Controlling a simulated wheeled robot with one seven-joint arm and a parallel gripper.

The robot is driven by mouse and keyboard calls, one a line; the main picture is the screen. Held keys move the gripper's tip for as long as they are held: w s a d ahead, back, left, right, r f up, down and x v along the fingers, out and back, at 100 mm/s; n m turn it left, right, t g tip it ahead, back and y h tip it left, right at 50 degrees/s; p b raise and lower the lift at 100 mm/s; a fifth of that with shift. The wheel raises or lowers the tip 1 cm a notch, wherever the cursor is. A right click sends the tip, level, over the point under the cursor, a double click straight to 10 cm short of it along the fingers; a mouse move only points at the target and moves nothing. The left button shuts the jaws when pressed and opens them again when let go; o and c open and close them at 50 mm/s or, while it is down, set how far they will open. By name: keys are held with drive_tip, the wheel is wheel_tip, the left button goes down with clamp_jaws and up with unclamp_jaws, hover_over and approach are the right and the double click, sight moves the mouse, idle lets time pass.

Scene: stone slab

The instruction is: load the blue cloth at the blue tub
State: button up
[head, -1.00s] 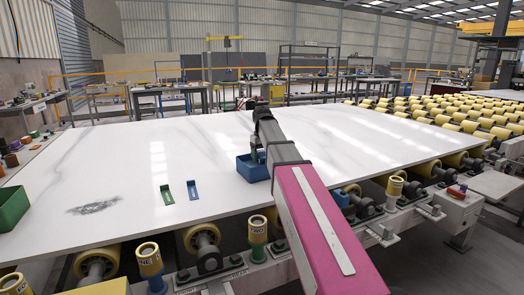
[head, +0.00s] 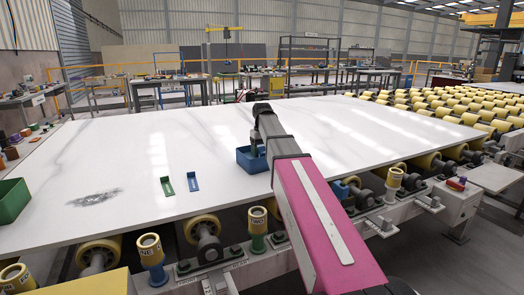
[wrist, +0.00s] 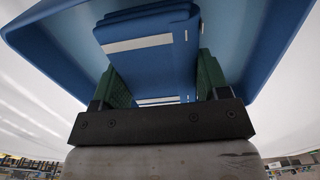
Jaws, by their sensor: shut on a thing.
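The blue tub (head: 246,163) stands on the white slab, partly hidden behind my arm. My gripper (head: 255,150) points down at the tub, its tips hidden in the head view. In the wrist view, the green fingers of my gripper (wrist: 162,78) are shut on the blue cloth (wrist: 150,62), a folded piece with white stripes. The walls of the blue tub (wrist: 45,38) surround the cloth on the sides in view. I cannot tell whether the cloth touches the tub floor.
The white slab (head: 120,150) has a dark grey patch (head: 93,198). A green tub (head: 12,201) stands at its left edge. A small green bracket (head: 167,186) and a blue bracket (head: 193,181) lie left of the blue tub. Yellow rollers (head: 430,100) lie beyond, at the right.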

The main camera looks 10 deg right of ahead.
sight(262, 148)
drive_tip(key=shift+f, duration=0.55)
idle(1.4)
drive_tip(key=shift+r, duration=0.15)
drive_tip(key=shift+r, duration=3.4)
